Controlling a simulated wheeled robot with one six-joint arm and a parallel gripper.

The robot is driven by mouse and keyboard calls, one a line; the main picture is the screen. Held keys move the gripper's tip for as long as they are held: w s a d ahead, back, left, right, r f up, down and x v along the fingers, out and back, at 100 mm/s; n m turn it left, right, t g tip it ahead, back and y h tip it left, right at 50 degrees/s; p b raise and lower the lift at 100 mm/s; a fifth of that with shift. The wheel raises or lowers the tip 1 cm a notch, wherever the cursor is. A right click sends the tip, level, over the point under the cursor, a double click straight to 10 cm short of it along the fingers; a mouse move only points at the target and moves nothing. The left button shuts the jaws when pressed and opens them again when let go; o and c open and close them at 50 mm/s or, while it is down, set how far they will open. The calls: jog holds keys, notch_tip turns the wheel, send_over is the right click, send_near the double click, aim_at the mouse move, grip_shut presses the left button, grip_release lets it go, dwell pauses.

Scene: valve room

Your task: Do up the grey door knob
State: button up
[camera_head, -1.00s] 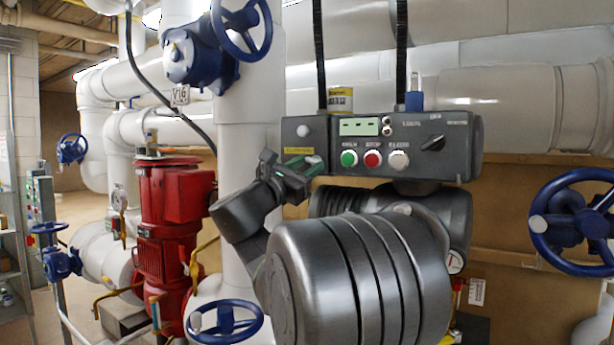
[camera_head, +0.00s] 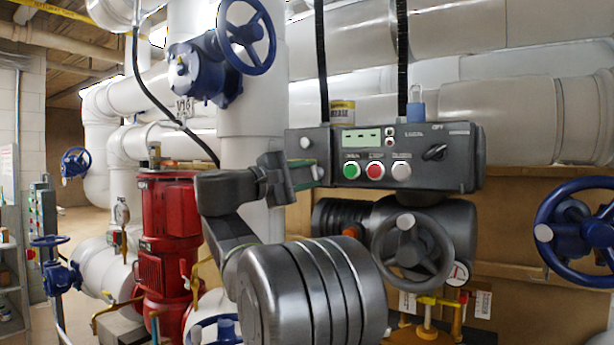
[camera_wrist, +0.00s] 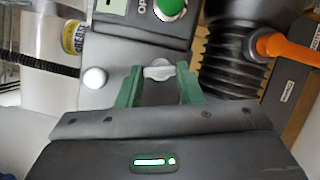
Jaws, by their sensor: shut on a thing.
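The control box (camera_head: 410,157) has a narrow panel at its left end. A light round knob (camera_head: 305,142) sits high on that panel and also shows in the wrist view (camera_wrist: 95,78). A second, lower knob, the grey door knob (camera_wrist: 158,69), lies between the green fingertips in the wrist view. My gripper (camera_head: 310,175) reaches the panel's lower edge from the left and is shut on that knob (camera_head: 318,172). The gripper's fingers (camera_wrist: 160,80) are seen on both sides of it. Its far side and exact turn angle are hard to tell.
The green button (camera_head: 351,169) and red button (camera_head: 375,170) are just right of the panel. A grey handwheel (camera_head: 413,250) is below the box. A red pump (camera_head: 170,235) stands left. A blue handwheel (camera_head: 246,37) is above. An orange part (camera_wrist: 285,48) shows in the wrist view.

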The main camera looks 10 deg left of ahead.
jog(key=shift+r+m+g+y, duration=0.1)
jog(key=shift+m+g+y, duration=0.2)
jog(key=shift+m+g, duration=0.85)
jog(key=shift+m+t, duration=0.45)
jog(key=shift+m, duration=0.2)
jog(key=o, duration=1)
jog(key=v, duration=1.4)
jog(key=shift+w+d, duration=0.15)
